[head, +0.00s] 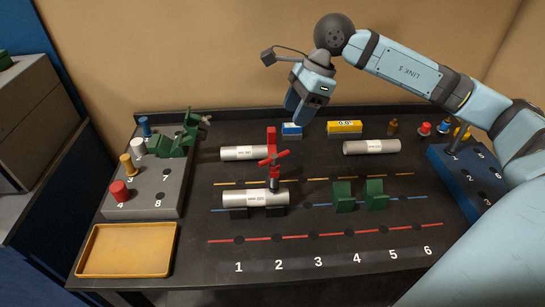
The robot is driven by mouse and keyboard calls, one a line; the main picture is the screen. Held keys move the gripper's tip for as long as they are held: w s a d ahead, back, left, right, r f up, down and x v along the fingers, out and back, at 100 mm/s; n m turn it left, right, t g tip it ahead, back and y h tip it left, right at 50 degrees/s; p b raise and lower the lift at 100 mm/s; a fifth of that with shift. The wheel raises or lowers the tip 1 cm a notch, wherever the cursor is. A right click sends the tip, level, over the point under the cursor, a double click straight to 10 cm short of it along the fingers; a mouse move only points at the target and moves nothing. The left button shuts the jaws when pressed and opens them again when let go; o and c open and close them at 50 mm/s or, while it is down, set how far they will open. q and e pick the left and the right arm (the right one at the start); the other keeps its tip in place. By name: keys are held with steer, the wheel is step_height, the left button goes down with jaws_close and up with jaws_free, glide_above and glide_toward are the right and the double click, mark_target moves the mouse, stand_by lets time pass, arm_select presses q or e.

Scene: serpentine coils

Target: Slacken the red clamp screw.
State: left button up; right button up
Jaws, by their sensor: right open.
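The red clamp (271,139) stands upright at the middle of the table, above position 2. Its red cross-shaped screw handle (274,158) sits on a dark spindle (275,184) that reaches down to a labelled silver cylinder (235,199). The cylinder lies on dark supports; whether the spindle presses on it is hard to tell. My right gripper (299,115) is open and empty. It points down, above and behind the clamp, apart from it. My left gripper is out of view.
Two more cylinders (238,153) (371,147) lie behind. Green blocks (343,197) stand right of the clamp. A grey rack (148,197) with coloured pegs and a green clamp (172,145) are left. A yellow tray (127,270) is front left, a blue rack (462,179) right.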

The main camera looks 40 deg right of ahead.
mark_target(274, 156)
steer(key=p+x, duration=0.1)
steer(key=x, duration=1.1)
steer(key=shift+a+f+p, duration=0.15)
steer(key=shift+f+p, duration=0.15)
steer(key=shift+f, duration=0.05)
steer(key=shift+w, duration=0.1)
steer(key=shift+c, duration=0.4)
jaws_close()
